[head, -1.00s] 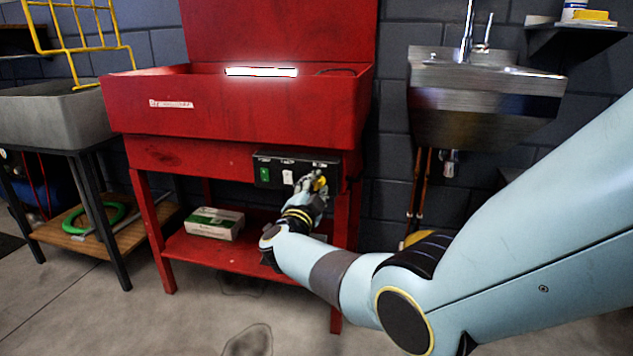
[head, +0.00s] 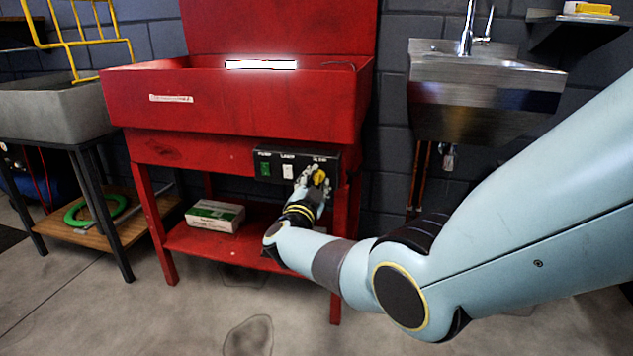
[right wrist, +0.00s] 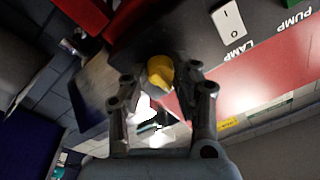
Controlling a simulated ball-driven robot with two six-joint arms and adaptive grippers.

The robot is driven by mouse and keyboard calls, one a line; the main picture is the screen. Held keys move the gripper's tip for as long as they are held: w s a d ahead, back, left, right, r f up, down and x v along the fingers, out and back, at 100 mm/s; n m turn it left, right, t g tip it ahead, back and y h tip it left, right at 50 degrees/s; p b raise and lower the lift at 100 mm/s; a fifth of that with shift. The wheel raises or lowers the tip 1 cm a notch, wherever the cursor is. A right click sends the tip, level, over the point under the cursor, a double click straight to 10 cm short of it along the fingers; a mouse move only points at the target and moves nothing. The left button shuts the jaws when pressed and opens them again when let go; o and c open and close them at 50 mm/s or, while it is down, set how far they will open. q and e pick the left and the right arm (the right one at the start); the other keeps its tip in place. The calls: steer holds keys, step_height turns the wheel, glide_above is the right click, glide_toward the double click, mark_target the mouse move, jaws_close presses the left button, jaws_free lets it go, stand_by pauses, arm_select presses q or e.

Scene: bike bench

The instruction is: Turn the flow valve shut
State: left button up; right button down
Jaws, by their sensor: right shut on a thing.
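The flow valve is a yellow knob (head: 320,177) at the right end of the black control panel (head: 273,165) on the red wash station. My right gripper (head: 315,180) is at the knob, its fingers shut on it. In the right wrist view the yellow knob (right wrist: 160,72) sits between the two fingertips of the right gripper (right wrist: 155,85). The fingers hide part of the knob, and I cannot read its turn angle. My left gripper is not in view.
A green pump switch (head: 265,169) and a white lamp switch (head: 288,171) sit left of the knob. The red basin (head: 235,115) overhangs the panel. A white-green box (head: 215,215) lies on the lower shelf. A steel sink (head: 480,95) hangs at right.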

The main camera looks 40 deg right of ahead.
steer(key=c, duration=1)
jaws_free()
steer(key=v, duration=1.2)
